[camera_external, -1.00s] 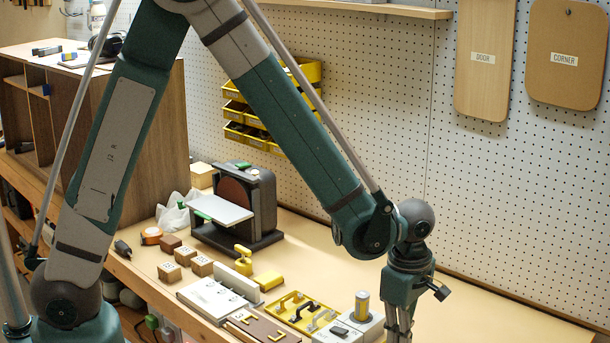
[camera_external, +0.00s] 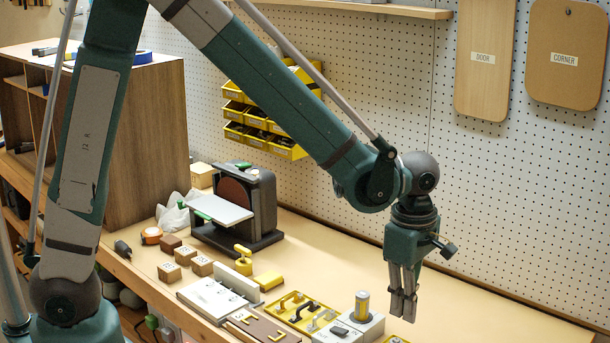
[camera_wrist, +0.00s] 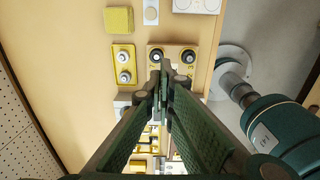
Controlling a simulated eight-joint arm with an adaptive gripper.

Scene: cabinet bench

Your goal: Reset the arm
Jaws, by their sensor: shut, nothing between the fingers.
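My gripper (camera_external: 404,304) hangs from the end of my arm at the right in the external view, pointing down. Its fingers are together with nothing between them. It is in the air above the bench (camera_external: 480,297), to the right of the small fixtures. In the wrist view, my gripper's fingertips (camera_wrist: 164,72) meet in the middle, over the bench's fixtures and in front of a tan block with two dark knobs (camera_wrist: 171,58).
A sander (camera_external: 236,208) is farther back. A pegboard (camera_external: 400,110) rises behind the bench. The bench's right part is clear.

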